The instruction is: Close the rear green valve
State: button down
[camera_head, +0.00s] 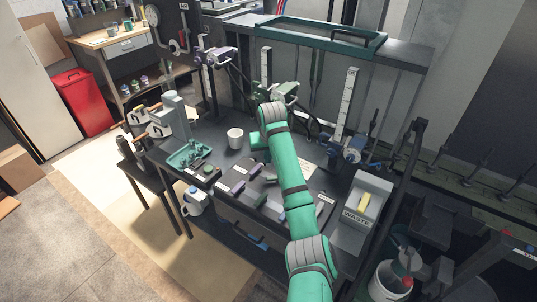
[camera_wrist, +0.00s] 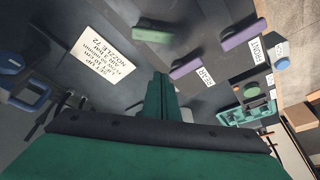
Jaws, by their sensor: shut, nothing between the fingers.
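My gripper (camera_wrist: 161,82) is shut and empty, its green fingers together at the centre of the wrist view. A green valve handle (camera_wrist: 152,35) lies beyond the fingertips, a little to the left and apart from them. A purple handle (camera_wrist: 187,67) beside a REAR label (camera_wrist: 204,78) is just right of the fingertips. Another purple handle (camera_wrist: 243,33) is farther right near a FRONT label (camera_wrist: 258,50). In the head view my gripper (camera_head: 259,152) is above the bench behind the purple handle (camera_head: 254,168). My arm hides part of the handle row there.
A white cup (camera_head: 235,138) stands left of my gripper. A teal tray (camera_head: 190,155) and a grey stand (camera_head: 176,115) are at the bench's left. A WASTE bin (camera_head: 363,208) is at its right. A printed card (camera_wrist: 103,53) lies left of the fingers.

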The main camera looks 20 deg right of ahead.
jog(key=x, duration=0.4)
jog(key=shift+w+f, duration=0.1)
jog(key=shift+f, duration=0.15)
jog(key=shift+s+a, duration=0.2)
jog(key=shift+s, duration=0.8)
jog(key=shift+s+a, duration=0.15)
jog(key=shift+s, duration=0.85)
